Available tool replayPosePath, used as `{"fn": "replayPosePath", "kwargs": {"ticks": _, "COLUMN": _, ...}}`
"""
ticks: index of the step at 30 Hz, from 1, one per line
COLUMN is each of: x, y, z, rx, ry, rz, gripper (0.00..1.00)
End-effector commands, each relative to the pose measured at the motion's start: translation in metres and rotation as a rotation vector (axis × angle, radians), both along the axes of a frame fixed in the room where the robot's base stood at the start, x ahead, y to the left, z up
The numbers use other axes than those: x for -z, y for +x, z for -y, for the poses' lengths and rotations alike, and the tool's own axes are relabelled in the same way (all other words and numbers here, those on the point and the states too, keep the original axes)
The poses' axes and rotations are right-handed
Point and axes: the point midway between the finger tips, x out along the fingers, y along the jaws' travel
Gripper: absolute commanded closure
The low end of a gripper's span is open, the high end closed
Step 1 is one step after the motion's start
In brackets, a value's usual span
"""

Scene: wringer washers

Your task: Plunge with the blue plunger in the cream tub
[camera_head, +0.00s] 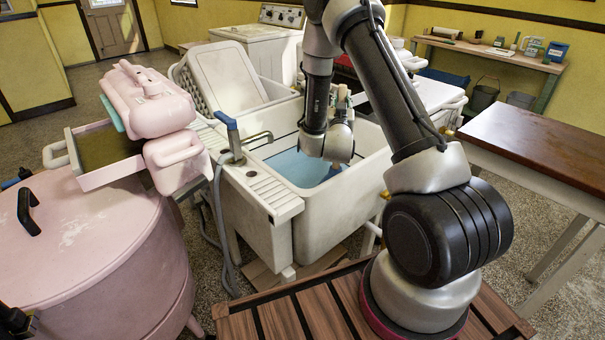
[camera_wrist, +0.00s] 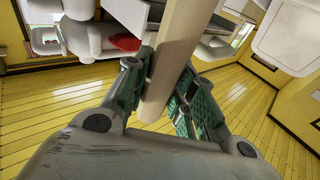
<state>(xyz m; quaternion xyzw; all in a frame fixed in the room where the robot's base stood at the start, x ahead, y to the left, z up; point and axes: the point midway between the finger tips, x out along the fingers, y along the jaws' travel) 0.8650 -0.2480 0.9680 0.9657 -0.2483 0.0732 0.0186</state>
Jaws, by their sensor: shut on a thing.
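The cream tub (camera_head: 335,212) stands in front of me in the head view, with light blue water (camera_head: 292,166) inside. The blue plunger shows as a small blue part (camera_head: 333,171) low in the tub, at the water. Its pale wooden handle (camera_wrist: 183,45) runs up between the fingers of my gripper (camera_wrist: 163,98) in the wrist view. The gripper is shut on this handle, which looks tilted in that view. In the head view my wrist hides the fingers and most of the plunger; a tan bit of handle (camera_head: 342,94) shows above.
A pink wringer washer (camera_head: 95,250) stands at the left, its wringer head (camera_head: 150,100) near the tub. A blue-handled tap and hose (camera_head: 228,130) sit on the tub's left ledge. A brown-topped table (camera_head: 540,150) is at the right. A white washer (camera_head: 262,45) stands behind.

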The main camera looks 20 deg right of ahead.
Motion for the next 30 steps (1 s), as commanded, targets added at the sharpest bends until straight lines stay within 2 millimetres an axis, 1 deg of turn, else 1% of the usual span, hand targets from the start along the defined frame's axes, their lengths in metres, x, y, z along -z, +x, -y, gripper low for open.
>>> {"fn": "replayPosePath", "kwargs": {"ticks": 1, "x": -0.010, "y": 0.001, "z": 0.000, "rx": 0.000, "ry": 0.000, "rz": 0.004, "gripper": 1.00}}
{"fn": "replayPosePath", "kwargs": {"ticks": 3, "x": -0.018, "y": 0.000, "z": 0.000, "rx": 0.000, "ry": 0.000, "rz": 0.004, "gripper": 1.00}}
{"fn": "replayPosePath", "kwargs": {"ticks": 6, "x": -0.025, "y": 0.000, "z": 0.000, "rx": 0.000, "ry": 0.000, "rz": 0.002, "gripper": 1.00}}
{"fn": "replayPosePath", "kwargs": {"ticks": 15, "x": -0.027, "y": 0.000, "z": 0.000, "rx": 0.000, "ry": 0.000, "rz": 0.001, "gripper": 1.00}}
{"fn": "replayPosePath", "kwargs": {"ticks": 18, "x": -0.031, "y": 0.000, "z": 0.000, "rx": 0.000, "ry": 0.000, "rz": 0.002, "gripper": 1.00}}
{"fn": "replayPosePath", "kwargs": {"ticks": 20, "x": -0.037, "y": 0.000, "z": 0.000, "rx": 0.001, "ry": -0.001, "rz": 0.004, "gripper": 1.00}}
{"fn": "replayPosePath", "kwargs": {"ticks": 30, "x": -0.081, "y": 0.000, "z": 0.000, "rx": 0.001, "ry": 0.000, "rz": 0.005, "gripper": 1.00}}
